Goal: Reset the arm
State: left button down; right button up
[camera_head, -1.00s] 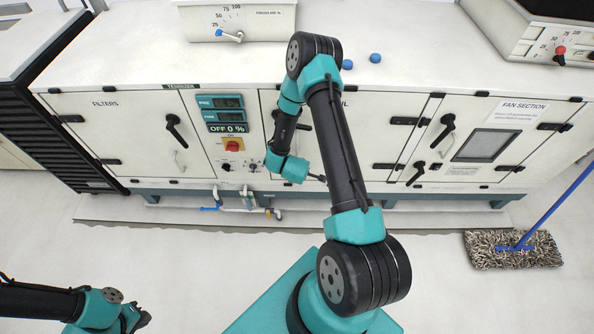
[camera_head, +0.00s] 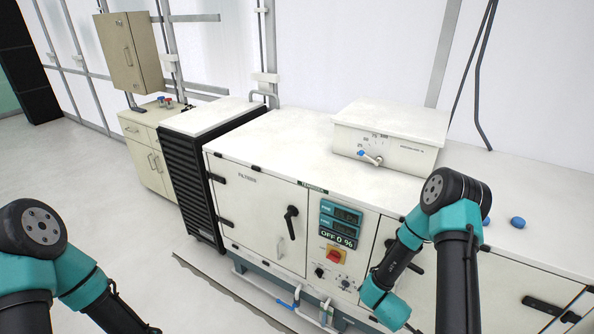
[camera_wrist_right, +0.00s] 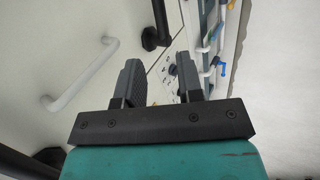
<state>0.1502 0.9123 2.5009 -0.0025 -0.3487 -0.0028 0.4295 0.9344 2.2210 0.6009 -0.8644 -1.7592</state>
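My right arm (camera_head: 457,260) rises from the bottom right, bends at a high elbow and folds down in front of the white cabinet (camera_head: 262,215). Its gripper is not clear in the head view. In the right wrist view my right gripper (camera_wrist_right: 160,78) has its two fingers apart with nothing between them. Part of the cabinet's control panel shows through the gap. My left arm (camera_head: 80,275) shows at the bottom left, over the floor and apart from the cabinet. Its gripper is cut off by the lower edge.
The cabinet front carries a red switch (camera_head: 334,254), displays (camera_head: 340,214) and a black door handle (camera_head: 291,220). A white box with a dial (camera_head: 390,135) and a blue knob (camera_head: 518,222) sit on top. Pipes (camera_head: 296,298) run low along the front. Floor at left (camera_head: 90,170) is clear.

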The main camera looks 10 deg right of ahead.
jog(key=s+a+r+m+g+y, duration=0.1)
jog(key=s+a+m+g+y, duration=0.1)
jog(key=a, duration=0.8)
jog(key=s+a+r+m+g+y, duration=0.1)
jog(key=s+a+m+y, duration=0.4)
jog(key=a, duration=0.6)
jog(key=shift+a+r+m+g+y, duration=0.35)
jog(key=shift+m+y, duration=0.35)
jog(key=shift+m, duration=0.5)
jog(key=shift+d, duration=0.1)
